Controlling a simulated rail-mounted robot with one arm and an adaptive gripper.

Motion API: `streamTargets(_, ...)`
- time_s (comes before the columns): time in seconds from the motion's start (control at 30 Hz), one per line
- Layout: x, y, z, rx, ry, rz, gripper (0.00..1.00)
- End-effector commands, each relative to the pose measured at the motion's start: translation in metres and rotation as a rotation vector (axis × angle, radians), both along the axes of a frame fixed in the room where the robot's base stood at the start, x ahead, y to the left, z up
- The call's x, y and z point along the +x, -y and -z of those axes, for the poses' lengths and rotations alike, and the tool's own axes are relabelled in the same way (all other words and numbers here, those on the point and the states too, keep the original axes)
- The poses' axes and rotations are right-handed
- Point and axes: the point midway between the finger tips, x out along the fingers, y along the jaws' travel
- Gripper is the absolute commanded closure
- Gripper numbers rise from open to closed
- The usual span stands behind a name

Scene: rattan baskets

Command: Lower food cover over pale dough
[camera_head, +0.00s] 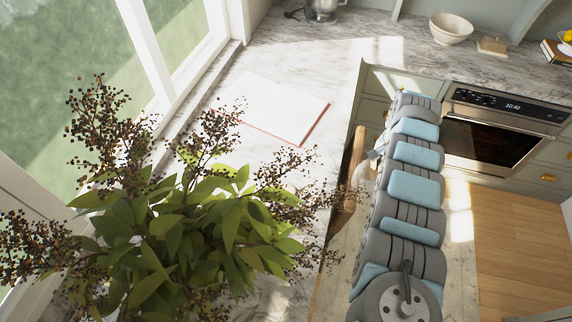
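My grey and blue arm stands at the right of centre and hides much of what is behind it. A small grey part at its left side seems to be my gripper (376,152), mostly hidden; its fingers cannot be made out. Just below it is a pale, see-through shape (361,174), perhaps the food cover; whether it is held is unclear. It overlaps a brown wooden piece (347,190) at the counter's edge. I cannot make out the pale dough.
A leafy plant with dark berries (190,220) fills the lower left. A white sheet with a red edge (270,105) lies on the marble counter (300,62). A bowl (451,28) stands at the back, above an oven (500,130). Wooden floor (520,240) is clear at right.

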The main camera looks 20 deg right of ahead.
Motion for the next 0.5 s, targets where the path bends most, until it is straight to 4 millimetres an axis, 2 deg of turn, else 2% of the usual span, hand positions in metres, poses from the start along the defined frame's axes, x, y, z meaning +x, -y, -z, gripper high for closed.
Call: streamTargets(0.5, 0.012, -0.012, 0.001, -0.001, 0.003, -0.009, 1.00)
